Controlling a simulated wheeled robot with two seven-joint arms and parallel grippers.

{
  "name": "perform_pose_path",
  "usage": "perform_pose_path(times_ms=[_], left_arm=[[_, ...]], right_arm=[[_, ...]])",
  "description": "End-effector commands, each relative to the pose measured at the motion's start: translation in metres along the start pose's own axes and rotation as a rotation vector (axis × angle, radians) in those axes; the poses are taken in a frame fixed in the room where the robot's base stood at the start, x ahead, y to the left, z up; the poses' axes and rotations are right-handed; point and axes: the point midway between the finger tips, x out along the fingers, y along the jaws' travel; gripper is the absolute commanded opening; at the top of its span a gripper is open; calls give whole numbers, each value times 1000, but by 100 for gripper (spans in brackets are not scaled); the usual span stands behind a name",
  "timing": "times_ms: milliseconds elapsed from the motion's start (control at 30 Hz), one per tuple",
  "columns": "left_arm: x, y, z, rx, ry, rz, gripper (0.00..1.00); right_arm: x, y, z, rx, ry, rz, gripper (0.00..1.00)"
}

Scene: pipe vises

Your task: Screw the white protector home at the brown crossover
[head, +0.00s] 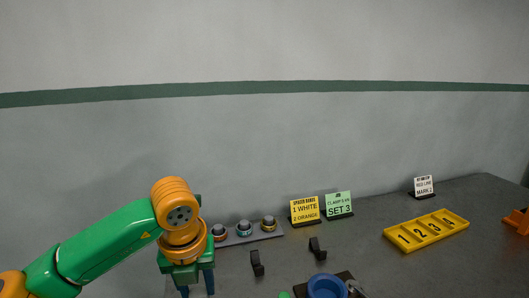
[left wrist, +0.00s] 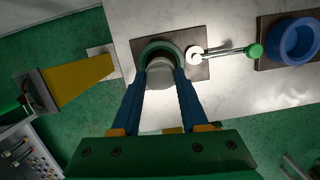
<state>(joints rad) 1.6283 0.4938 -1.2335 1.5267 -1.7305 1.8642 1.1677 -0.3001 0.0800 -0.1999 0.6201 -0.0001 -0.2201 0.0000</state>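My left gripper (head: 197,287) hangs at the bottom left of the head view, its fingertips cut off by the frame edge. In the left wrist view, its two blue fingers (left wrist: 162,76) stand on both sides of a pale whitish cylinder (left wrist: 160,72), apparently the white protector, and appear to touch it. The cylinder sits over the opening of a dark green ring-shaped vise (left wrist: 160,46) on a brown plate. Any pipe below it is hidden, so I cannot make out the brown crossover. My right gripper is in neither view.
A blue round vise (head: 327,287) stands to the right. A metal handle (left wrist: 222,52) with a green ball end lies between the vises. Behind are a grey rack (head: 250,236) with three ringed pieces, two black stands, sign cards and a yellow numbered tray (head: 428,231).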

Motion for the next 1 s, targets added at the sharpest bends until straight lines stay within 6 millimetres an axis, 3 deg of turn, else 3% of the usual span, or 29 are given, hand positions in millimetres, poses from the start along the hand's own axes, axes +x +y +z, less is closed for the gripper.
perform_pose_path(times_ms=[167,333,600,700,1000], left_arm=[[1,0,0,48,0,-11,0],[-1,1,0,482,2,-100,0],[-3,1,1,1127,4,-233,0],[-1,0,0,1216,2,-250,0],[0,0,0,1262,3,-258,0]], right_arm=[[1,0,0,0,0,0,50],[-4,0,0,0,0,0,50],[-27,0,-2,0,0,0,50],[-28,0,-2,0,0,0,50],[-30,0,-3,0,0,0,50]])
